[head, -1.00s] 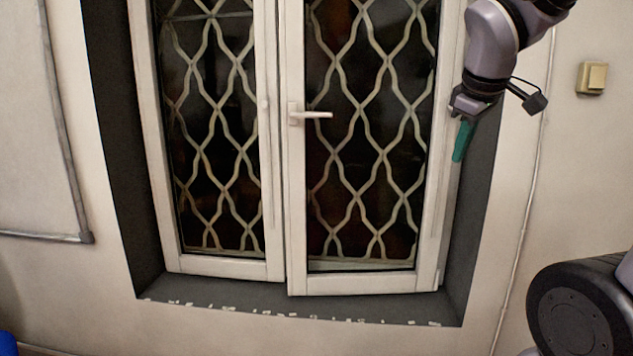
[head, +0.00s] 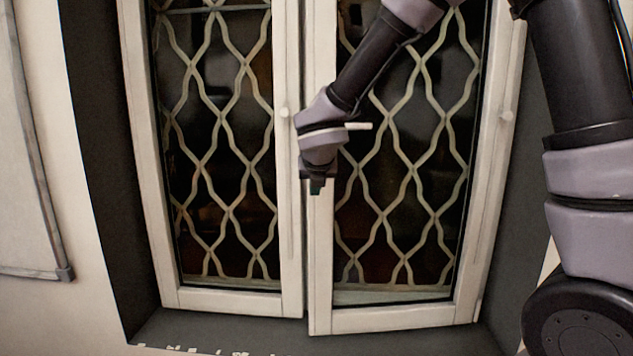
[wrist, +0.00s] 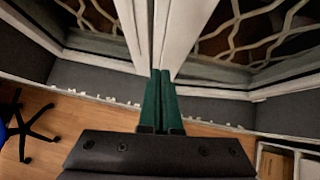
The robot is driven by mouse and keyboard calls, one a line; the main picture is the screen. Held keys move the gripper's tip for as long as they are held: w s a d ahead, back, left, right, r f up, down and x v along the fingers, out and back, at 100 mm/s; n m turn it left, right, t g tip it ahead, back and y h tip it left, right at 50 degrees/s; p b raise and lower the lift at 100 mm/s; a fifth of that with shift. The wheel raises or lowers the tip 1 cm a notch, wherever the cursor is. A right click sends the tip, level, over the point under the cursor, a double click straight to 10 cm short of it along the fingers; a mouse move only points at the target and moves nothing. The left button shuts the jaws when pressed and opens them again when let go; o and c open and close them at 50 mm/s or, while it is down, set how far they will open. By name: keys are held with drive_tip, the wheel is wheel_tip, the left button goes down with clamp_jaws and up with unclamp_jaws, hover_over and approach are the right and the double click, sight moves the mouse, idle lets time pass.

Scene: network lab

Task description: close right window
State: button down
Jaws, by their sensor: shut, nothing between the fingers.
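The right window (head: 395,318) is a white-framed sash with a lattice behind dark glass. Its lower edge hangs a little lower than the left sash's, so it looks slightly ajar. Its white handle (head: 362,126) sticks out beside my wrist, which hides the handle's base. My gripper (head: 317,187) is shut and empty at the right sash's inner frame edge, below the handle. In the wrist view, the green fingers (wrist: 160,74) are together at the seam between the two white frames (wrist: 182,30). I cannot tell whether they touch the frame.
The left sash (head: 230,300) stands beside the seam. A dark grey recess (head: 100,170) surrounds the window. A framed board (head: 30,272) hangs at left. In the wrist view, a chair base (wrist: 30,130) stands on the wooden floor and a white shelf unit (wrist: 285,150) is at lower right.

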drive_tip(key=w+f, duration=0.1)
drive_tip(key=w, duration=0.3)
drive_tip(key=w+f, duration=0.1)
drive_tip(key=w, duration=0.1)
drive_tip(key=shift+a+f, duration=0.2)
drive_tip(key=shift+f, duration=0.15)
drive_tip(key=shift+w, duration=0.35)
